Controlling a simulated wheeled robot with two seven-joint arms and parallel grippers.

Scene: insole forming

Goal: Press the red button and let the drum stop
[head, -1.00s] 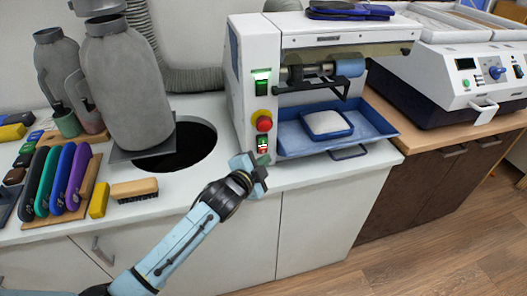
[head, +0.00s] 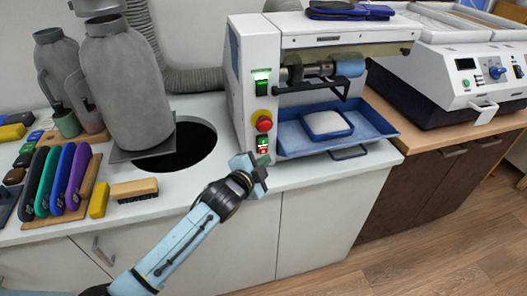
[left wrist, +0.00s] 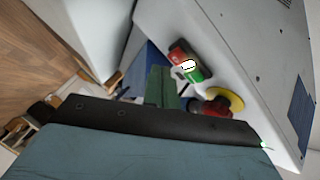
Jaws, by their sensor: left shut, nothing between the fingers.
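The white machine (head: 258,52) carries a blue drum (head: 348,68) under its hood. On its narrow front panel sits a red mushroom button (head: 264,124) on a yellow base. Below it is a rocker switch (head: 263,145) with green above and red below. In the left wrist view I see the switch's red part (left wrist: 177,54), its green part (left wrist: 194,75) and the mushroom button (left wrist: 218,106). My left gripper (head: 260,166) is shut and empty, just in front of the panel near the switch's lower end. Contact cannot be told. My right gripper is out of view.
A blue tray (head: 375,125) holding a smaller dish sits under the drum. A round hole (head: 195,150) and a grey canister (head: 128,85) are to the left. Insoles (head: 60,180) and a brush (head: 134,190) lie on the counter. Floor space is free at the right.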

